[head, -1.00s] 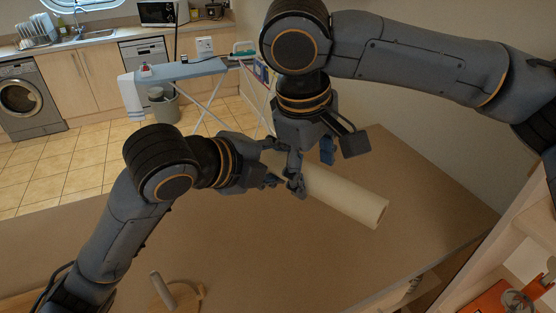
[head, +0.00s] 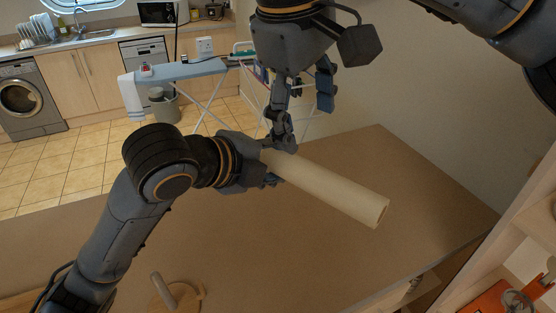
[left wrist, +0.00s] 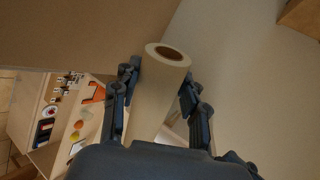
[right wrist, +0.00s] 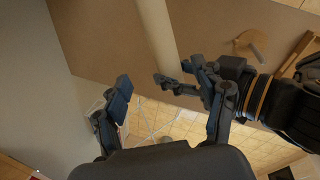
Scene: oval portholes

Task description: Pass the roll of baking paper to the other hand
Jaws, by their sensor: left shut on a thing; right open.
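The roll of baking paper (head: 335,193) is a long pale cream cylinder, slanting from upper left to lower right over the brown tabletop. My left gripper (head: 270,177) is shut on the roll near its upper-left end; the long free part points to the right. In the left wrist view the roll (left wrist: 156,98) lies between the two fingers, its hollow end showing. My right gripper (head: 305,122) is open and empty, just above the held end in the picture. In the right wrist view the roll (right wrist: 157,38) is beyond the fingers, not between them.
The brown tabletop (head: 230,255) is mostly clear. A wooden holder with an upright peg (head: 165,292) stands at its front. A shelf unit with orange items (head: 495,300) is at the lower right. An ironing board (head: 185,72) stands behind the table.

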